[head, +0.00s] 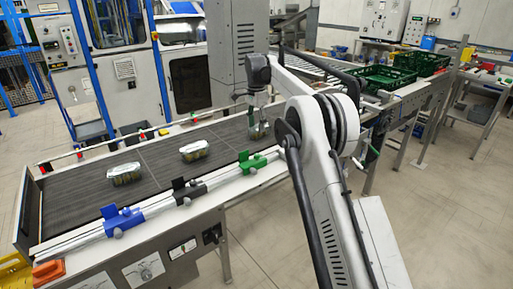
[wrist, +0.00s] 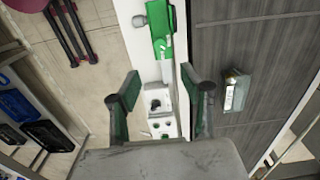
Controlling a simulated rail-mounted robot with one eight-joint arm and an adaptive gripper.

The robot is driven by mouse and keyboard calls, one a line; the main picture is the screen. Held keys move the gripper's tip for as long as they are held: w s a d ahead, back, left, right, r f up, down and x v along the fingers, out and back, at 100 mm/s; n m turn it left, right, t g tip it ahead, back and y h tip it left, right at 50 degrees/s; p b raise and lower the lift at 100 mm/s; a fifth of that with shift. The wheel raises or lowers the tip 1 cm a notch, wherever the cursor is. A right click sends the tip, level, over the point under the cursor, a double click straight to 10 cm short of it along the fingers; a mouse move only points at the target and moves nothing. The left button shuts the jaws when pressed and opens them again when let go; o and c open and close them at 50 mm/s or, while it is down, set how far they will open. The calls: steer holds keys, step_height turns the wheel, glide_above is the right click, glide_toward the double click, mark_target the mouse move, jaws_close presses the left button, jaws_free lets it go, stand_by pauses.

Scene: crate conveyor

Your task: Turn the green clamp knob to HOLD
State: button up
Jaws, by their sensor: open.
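The green clamp (wrist: 163,30) sits on the pale front rail, at the top of the wrist view. A small grey round knob (wrist: 139,20) sticks out from its left side there. The green clamp also shows in the head view (head: 252,163), at the right end of a row of clamps. No HOLD mark is readable, so I cannot tell the knob's setting. My gripper (wrist: 160,92) is open and empty, its green-padded fingers wide apart over the rail, short of the clamp in the wrist view. In the head view, my arm's end hangs close behind the green clamp.
A black clamp (head: 187,190) and a blue clamp (head: 122,218) share the rail to the left. Packages (head: 194,150) lie on the dark belt (head: 150,160); one shows right of my gripper in the wrist view (wrist: 236,91). Green crates (head: 385,78) stand back right.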

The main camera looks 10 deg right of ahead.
mark_target(256, 155)
step_height(256, 155, down, 14)
steer(key=shift+r, duration=0.1)
stand_by(0.5)
